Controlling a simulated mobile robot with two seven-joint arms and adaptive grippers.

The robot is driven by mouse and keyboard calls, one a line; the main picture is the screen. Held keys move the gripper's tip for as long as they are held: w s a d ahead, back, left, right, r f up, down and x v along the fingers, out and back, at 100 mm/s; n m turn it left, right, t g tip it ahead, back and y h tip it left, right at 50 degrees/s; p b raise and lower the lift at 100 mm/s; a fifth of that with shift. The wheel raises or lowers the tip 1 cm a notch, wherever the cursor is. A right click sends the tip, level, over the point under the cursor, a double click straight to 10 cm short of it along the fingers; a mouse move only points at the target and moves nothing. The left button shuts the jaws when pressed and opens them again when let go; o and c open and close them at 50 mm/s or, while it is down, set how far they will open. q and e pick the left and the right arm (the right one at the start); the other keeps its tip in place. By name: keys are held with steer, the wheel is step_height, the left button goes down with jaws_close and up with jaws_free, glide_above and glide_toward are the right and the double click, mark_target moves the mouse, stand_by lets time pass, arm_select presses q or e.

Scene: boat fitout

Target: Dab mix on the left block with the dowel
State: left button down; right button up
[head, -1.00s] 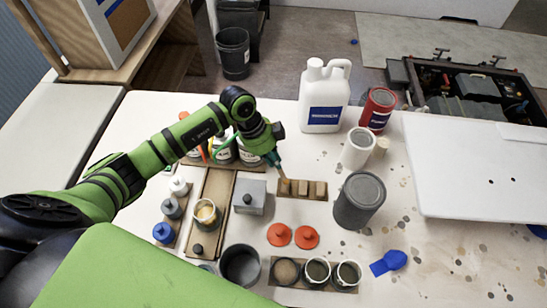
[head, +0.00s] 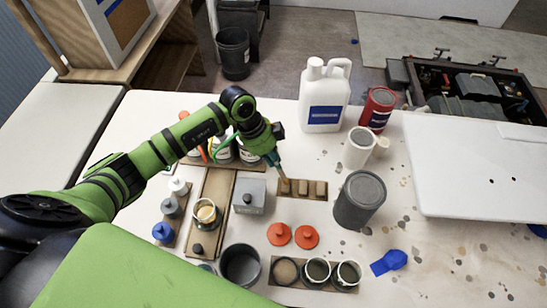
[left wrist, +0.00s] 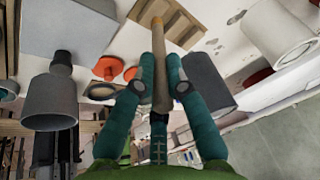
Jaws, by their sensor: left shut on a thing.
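My left gripper (head: 274,158) is shut on the dowel (head: 282,174), a thin wooden stick. The dowel also shows between the teal fingers in the left wrist view (left wrist: 159,70), with a yellow-brown tip. In the head view the tip is at the left block (head: 285,186) of a row of wooden blocks on a brown board (head: 293,196). I cannot tell whether it touches the block. The middle block (head: 303,188) and the right block (head: 320,189) stand beside it. Several cups of mix (head: 317,271) stand in a rack at the front. My right gripper is not in view.
A grey box with a knob (head: 249,196) stands left of the blocks, a dark grey can (head: 359,200) right. Two orange lids (head: 292,235) lie in front. A white jug (head: 324,96) and red can (head: 377,109) stand behind. The table's right front is mostly clear, with a blue scoop (head: 389,262).

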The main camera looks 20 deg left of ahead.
arm_select(q)
steer(key=shift+f, duration=0.5)
steer(key=shift+f, duration=0.1)
stand_by(1.5)
